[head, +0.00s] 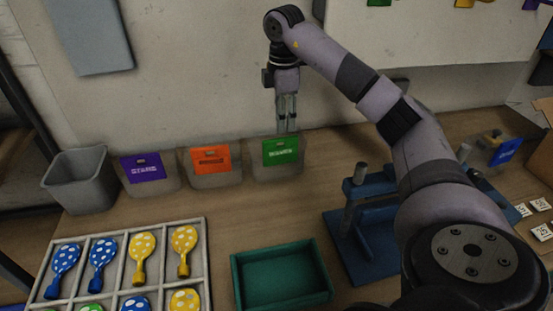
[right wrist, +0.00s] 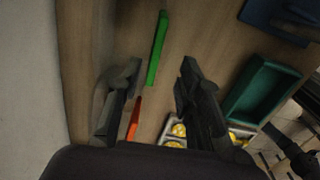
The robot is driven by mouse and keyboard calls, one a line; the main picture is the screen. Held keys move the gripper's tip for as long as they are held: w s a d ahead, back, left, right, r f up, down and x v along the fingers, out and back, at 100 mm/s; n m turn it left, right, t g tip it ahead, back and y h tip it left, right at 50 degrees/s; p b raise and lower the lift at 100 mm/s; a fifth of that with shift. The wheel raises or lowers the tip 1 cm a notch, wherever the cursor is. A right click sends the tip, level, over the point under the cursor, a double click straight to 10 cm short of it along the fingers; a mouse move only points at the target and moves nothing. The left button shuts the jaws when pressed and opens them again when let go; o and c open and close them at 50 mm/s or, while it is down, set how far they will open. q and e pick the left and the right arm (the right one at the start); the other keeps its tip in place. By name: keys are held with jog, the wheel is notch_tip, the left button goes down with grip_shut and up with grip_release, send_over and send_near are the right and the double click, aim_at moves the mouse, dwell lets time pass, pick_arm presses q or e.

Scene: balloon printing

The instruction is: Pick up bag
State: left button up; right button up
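Three clear bags stand in a row against the back wall in the head view: one with a purple label (head: 142,168), one with an orange label (head: 211,160) and one with a green label (head: 281,152). My right gripper (head: 287,125) points down just above the green-labelled bag. In the right wrist view my right gripper (right wrist: 157,80) is open, its two fingers apart with nothing held between them. The green label (right wrist: 157,48) and the orange label (right wrist: 134,119) show edge-on below the fingers. The clear bag bodies are hard to make out there. My left gripper is not in view.
A grey bin (head: 82,181) stands left of the bags. In front lie a divided tray (head: 113,236) of blue, yellow and green balloons and a green tray (head: 281,276). A blue stand (head: 363,244) is to the right. The wall is close behind the bags.

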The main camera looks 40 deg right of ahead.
aim_at(281, 141)
notch_tip(281, 141, down, 6)
jog(key=shift+r+p, duration=0.2)
jog(key=shift+p, duration=0.25)
jog(key=f, duration=0.1)
jog(key=f+p, duration=0.1)
jog(key=f, duration=0.2)
jog(key=shift+w+f, duration=0.2)
jog(key=shift+w, duration=0.1)
jog(key=shift+f, duration=0.45)
jog(key=shift+a, duration=0.1)
jog(key=shift+c, duration=0.5)
grip_shut()
